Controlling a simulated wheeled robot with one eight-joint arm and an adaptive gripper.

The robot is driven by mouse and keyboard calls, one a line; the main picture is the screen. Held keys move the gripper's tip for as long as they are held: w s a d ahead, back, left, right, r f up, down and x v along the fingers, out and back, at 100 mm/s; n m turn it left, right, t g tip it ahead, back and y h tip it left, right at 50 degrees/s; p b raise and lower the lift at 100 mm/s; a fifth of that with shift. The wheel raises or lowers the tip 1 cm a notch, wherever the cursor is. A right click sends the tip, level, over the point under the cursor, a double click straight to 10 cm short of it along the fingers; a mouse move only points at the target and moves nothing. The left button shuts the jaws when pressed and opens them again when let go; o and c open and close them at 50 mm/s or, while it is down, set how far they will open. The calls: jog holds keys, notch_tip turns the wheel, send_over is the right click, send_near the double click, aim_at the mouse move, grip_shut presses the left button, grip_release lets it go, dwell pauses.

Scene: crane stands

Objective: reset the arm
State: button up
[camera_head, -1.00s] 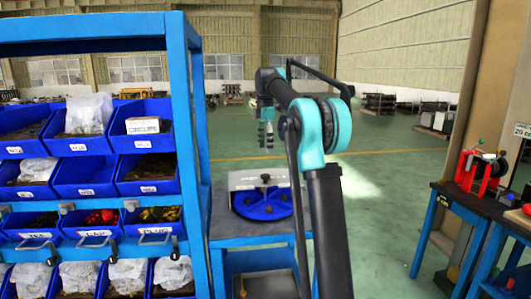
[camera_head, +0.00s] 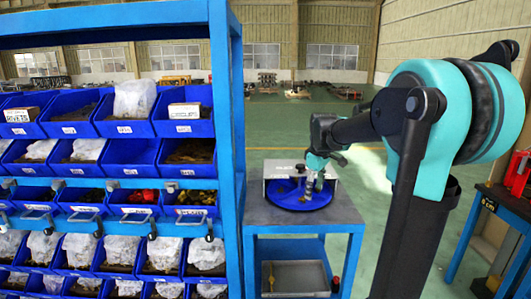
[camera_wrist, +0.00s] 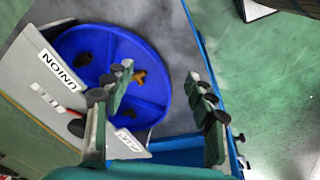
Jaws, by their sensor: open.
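My gripper (camera_head: 317,178) is at the end of my arm, over the cart with the round blue tray (camera_head: 284,203). In the wrist view my gripper (camera_wrist: 158,85) has its two fingers wide apart with nothing between them. The blue divided tray (camera_wrist: 143,48) lies beyond and below the fingers. A small yellow-brown fitting (camera_wrist: 138,76) lies in the tray, and a dark piece (camera_wrist: 83,60) lies in another compartment. A light grey box-like panel (camera_wrist: 52,88) with a "UNION" label stands beside the tray. The left finger hides part of the tray.
A blue rack (camera_head: 226,130) with several blue bins stands at left, close to the cart (camera_head: 337,215). The cart has a metal tray (camera_head: 297,277) on its lower shelf. A workbench (camera_head: 505,210) stands at right. Green floor (camera_head: 350,140) is open behind.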

jog(key=s+f+m+t, duration=0.1)
jog(key=s+f+m, duration=0.4)
jog(key=s+f, duration=0.4)
jog(key=s+d+f+m+t, duration=0.1)
jog(key=s+f+m, duration=0.4)
jog(key=s+f, duration=0.4)
jog(key=s, duration=0.6)
jog(key=shift+s+d+f, duration=0.15)
jog(key=shift+s+d, duration=0.05)
jog(key=shift+s, duration=0.1)
